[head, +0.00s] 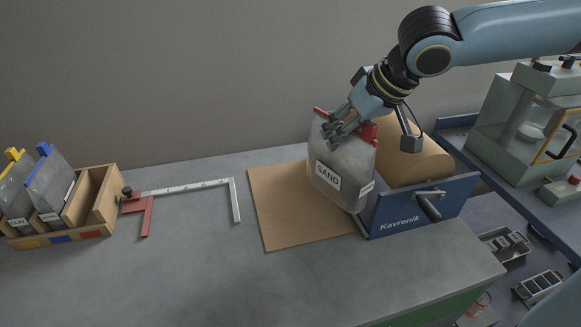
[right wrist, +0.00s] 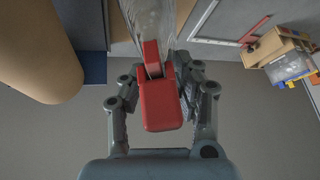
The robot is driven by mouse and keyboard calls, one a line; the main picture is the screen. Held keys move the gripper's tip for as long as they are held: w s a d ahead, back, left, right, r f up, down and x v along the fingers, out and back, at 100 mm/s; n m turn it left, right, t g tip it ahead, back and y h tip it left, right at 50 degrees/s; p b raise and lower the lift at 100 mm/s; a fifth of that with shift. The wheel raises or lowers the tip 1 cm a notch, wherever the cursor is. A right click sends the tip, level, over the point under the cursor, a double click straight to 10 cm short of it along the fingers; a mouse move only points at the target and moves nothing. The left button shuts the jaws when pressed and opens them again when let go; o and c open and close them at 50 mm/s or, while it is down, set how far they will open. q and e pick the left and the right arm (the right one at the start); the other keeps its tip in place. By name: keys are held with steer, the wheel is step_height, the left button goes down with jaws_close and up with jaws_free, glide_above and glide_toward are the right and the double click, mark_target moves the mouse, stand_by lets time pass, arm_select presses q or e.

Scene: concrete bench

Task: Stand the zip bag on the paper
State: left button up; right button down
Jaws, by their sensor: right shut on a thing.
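The zip bag (head: 335,175) is grey, see-through and labelled SAND, with a red closure along its top. My right gripper (head: 342,128) is shut on the bag's red top part, and the bag hangs below it, a little tilted. In the right wrist view the red piece (right wrist: 159,105) sits between the two fingers, with the clear bag (right wrist: 150,20) beyond. The brown paper (head: 285,210) lies flat on the bench, and the bag is over its right part. I cannot tell whether the bag's bottom touches it. My left gripper is not in view.
The paper roll (head: 415,160) sits in a blue Kavrenik dispenser (head: 430,205) close right of the bag. A wooden rack (head: 100,205) with two bags stands far left. The front middle of the bench is clear.

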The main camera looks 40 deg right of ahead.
mark_target(313, 136)
steer(key=shift+s+f, duration=0.1)
steer(key=shift+s, duration=0.1)
steer(key=shift+f, duration=0.15)
steer(key=w+f+b, duration=0.1)
steer(key=b, duration=0.1)
steer(key=w+f+b, duration=0.1)
steer(key=w+b, duration=0.1)
steer(key=w+f+b, duration=0.1)
steer(key=w+b, duration=0.1)
steer(key=shift+a+f+b, duration=0.15)
steer(key=shift+a+b, duration=0.2)
steer(key=shift+a, duration=0.05)
steer(key=w+r+x, duration=0.1)
steer(key=x, duration=0.8)
steer(key=shift+w+a+f+b, duration=0.35)
steer(key=shift+w+f+b, duration=0.05)
steer(key=shift+w+b, duration=0.05)
steer(key=c, duration=0.9)
jaws_free()
steer(key=shift+s+f, duration=0.1)
steer(key=shift+c, duration=0.2)
steer(key=p+v, duration=0.2)
steer(key=v, duration=1)
